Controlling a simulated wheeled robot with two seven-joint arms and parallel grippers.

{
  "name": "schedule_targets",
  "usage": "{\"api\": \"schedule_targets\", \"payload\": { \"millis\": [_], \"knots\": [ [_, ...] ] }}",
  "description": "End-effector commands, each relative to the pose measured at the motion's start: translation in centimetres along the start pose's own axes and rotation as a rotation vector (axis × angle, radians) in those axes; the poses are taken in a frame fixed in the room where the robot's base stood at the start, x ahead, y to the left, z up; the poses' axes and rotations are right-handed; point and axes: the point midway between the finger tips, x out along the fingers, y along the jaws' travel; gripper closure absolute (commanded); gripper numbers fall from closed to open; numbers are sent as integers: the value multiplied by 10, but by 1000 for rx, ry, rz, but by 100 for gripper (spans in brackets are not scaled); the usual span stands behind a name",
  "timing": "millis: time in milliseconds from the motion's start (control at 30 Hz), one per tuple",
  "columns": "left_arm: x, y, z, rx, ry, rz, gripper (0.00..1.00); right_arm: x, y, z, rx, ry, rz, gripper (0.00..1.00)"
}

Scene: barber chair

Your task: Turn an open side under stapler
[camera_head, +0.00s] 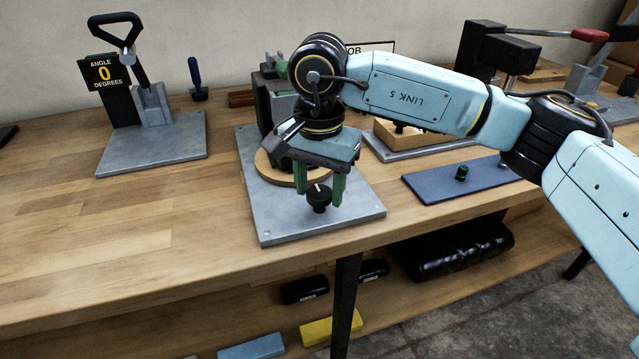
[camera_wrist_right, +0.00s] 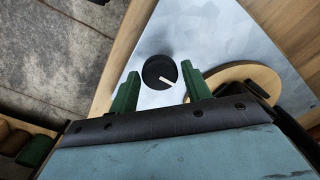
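A grey metal base plate (camera_head: 285,228) lies on the workbench and carries a round wooden disc (camera_head: 268,172) and a black knob (camera_head: 318,197) with a white pointer line. A dark upright machine (camera_head: 262,108), perhaps the stapler, stands behind the disc, mostly hidden by my right arm. My right gripper (camera_head: 320,194) points down at the knob, its green fingers apart on either side of it. In the right wrist view, the knob (camera_wrist_right: 160,72) shows between and slightly beyond the open fingertips (camera_wrist_right: 160,88); I see no contact. The disc (camera_wrist_right: 262,74) is beside the right finger. My left gripper is out of view.
A lever press (camera_head: 150,135) with an angle sign reading 0 degrees stands at the left. A blue mat (camera_head: 450,182) with a small green knob lies at the right. A black press with a red handle (camera_head: 590,35) stands behind. The front left bench is clear.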

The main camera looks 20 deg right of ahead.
Motion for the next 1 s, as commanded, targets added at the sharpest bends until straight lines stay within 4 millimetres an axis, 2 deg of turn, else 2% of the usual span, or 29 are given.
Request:
{"api": "schedule_targets", "payload": {
  "millis": [100,333,467,567,800,1000],
  "knots": [
    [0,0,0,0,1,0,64,0,0,0,0,0,0,39],
    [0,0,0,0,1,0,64,0,0,0,0,0,0,39],
    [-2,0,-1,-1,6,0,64,-9,0,0,1,1,-2,39],
    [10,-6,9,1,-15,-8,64,-25,0,0,1,1,-2,39],
    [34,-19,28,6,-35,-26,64,-80,-1,0,0,2,-2,39],
    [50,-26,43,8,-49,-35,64,-117,0,0,0,1,-2,39]
  ]
}}
